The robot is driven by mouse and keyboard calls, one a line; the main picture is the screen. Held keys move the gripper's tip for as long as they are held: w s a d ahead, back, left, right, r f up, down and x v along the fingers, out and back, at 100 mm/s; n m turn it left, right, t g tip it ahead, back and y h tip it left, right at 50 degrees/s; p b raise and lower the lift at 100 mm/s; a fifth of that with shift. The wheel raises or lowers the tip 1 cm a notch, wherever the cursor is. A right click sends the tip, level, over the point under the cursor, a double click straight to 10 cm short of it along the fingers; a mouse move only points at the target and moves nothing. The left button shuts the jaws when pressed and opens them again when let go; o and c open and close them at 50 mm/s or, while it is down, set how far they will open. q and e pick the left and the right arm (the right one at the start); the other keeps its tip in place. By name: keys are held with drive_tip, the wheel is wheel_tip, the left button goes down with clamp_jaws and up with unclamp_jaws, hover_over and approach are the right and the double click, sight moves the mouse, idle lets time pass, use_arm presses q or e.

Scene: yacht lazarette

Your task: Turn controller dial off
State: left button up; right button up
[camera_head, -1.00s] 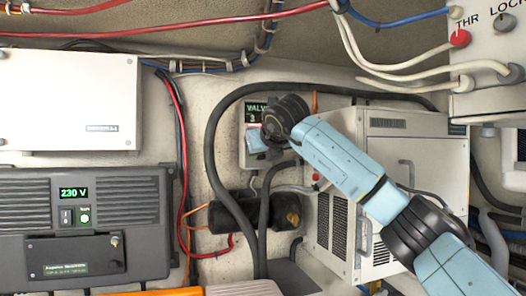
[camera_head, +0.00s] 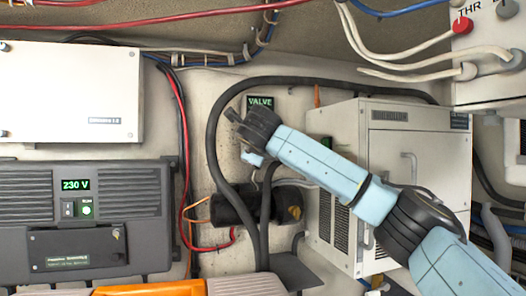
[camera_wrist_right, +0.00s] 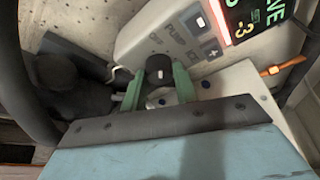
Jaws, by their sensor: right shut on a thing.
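The controller is a pale panel on the back wall. Its green-lit display (camera_head: 260,102) reads "VALVE" in the head view, where my right wrist hides most of the panel. In the head view the right gripper (camera_head: 251,157) is mostly hidden. My left gripper is not in view.
A thick black hose (camera_head: 212,150) loops around the controller. A white vented cabinet (camera_head: 415,135) stands close on the right. A grey 230 V unit (camera_head: 85,215) and white box (camera_head: 70,95) are on the left. A black cylinder (camera_head: 232,207) sits below.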

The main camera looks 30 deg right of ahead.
drive_tip(key=shift+f+n+t+h+b, duration=0.15)
drive_tip(key=shift+n+t+h+b, duration=0.4)
drive_tip(key=shift+n, duration=0.85)
drive_tip(key=shift+a, duration=0.1)
drive_tip(key=o, duration=1)
drive_tip(key=b+v, duration=0.4)
drive_tip(key=v, duration=0.9)
drive_tip(key=shift+s+a, duration=0.15)
